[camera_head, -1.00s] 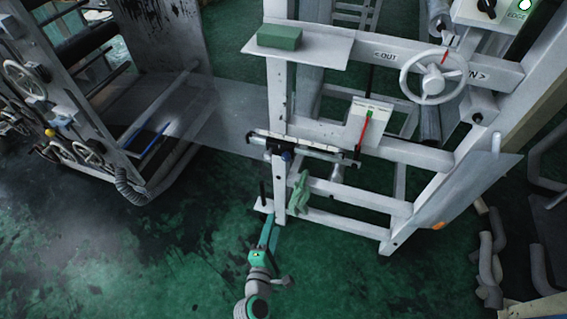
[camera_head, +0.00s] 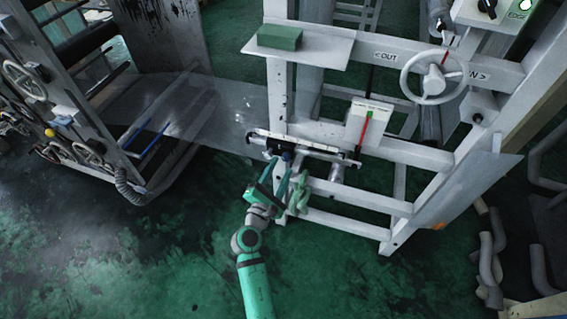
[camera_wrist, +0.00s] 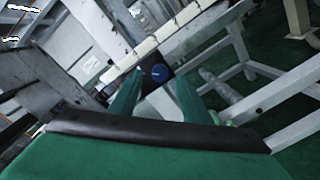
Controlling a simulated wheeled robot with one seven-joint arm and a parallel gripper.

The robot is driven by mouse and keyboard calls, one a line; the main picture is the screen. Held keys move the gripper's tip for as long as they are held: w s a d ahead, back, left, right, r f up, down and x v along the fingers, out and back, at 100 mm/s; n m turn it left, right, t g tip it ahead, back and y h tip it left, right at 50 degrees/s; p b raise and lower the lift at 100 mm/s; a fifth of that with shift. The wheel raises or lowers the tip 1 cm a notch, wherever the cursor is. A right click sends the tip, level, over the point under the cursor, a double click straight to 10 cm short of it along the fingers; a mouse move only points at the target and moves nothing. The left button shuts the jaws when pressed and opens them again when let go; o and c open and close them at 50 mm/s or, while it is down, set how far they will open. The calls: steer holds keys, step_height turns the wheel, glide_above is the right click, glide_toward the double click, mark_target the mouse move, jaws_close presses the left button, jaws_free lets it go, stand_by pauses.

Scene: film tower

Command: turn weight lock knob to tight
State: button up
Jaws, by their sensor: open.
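A small blue knob (camera_head: 287,155) sits on a dark block on the white horizontal bar (camera_head: 325,154) at the left post of the frame. In the wrist view the round blue knob (camera_wrist: 159,73) faces me, with its dark block behind it. My gripper (camera_head: 279,165) is just below and in front of the knob in the head view. In the wrist view its two green fingers (camera_wrist: 159,79) are apart, one on each side of the knob, with nothing held. I cannot tell whether the fingertips reach around it. The knob's turn marking is too small to read.
A handwheel (camera_head: 433,77) is on the upper right of the frame. A green block (camera_head: 279,37) lies on a shelf at the upper left. A green cloth-like item (camera_head: 299,192) hangs right of my gripper, close by.

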mark_target(285, 159)
steer(key=shift+x, duration=1.7)
steer(key=c, duration=1)
steer(key=shift+c, duration=0.2)
